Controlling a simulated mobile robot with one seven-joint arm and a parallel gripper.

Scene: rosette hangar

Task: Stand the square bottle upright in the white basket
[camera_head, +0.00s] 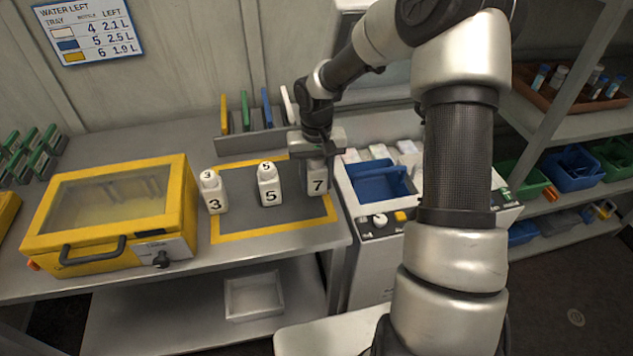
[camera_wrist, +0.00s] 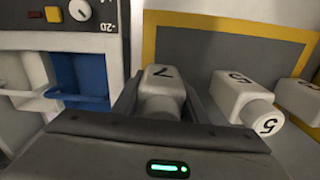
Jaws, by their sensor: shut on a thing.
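A white square bottle marked 7 (camera_head: 317,182) stands upright at the right edge of the yellow-bordered grey mat (camera_head: 240,218). My gripper (camera_head: 316,160) is over it from above, shut on its upper part. In the wrist view the same bottle (camera_wrist: 163,88) sits between the two dark fingers (camera_wrist: 160,100). I cannot tell whether its base touches the mat. A white tray-like basket (camera_head: 254,297) lies on the lower shelf. White compartments (camera_wrist: 30,97) also show beside a blue basket (camera_wrist: 80,75) in the machine.
Bottles marked 3 (camera_head: 214,193) and 5 (camera_head: 269,186) stand on the mat to the left. A yellow lidded box (camera_head: 110,222) is farther left. A rack with coloured plates (camera_head: 257,138) stands behind. The machine with knobs (camera_head: 400,222) stands right of the bench.

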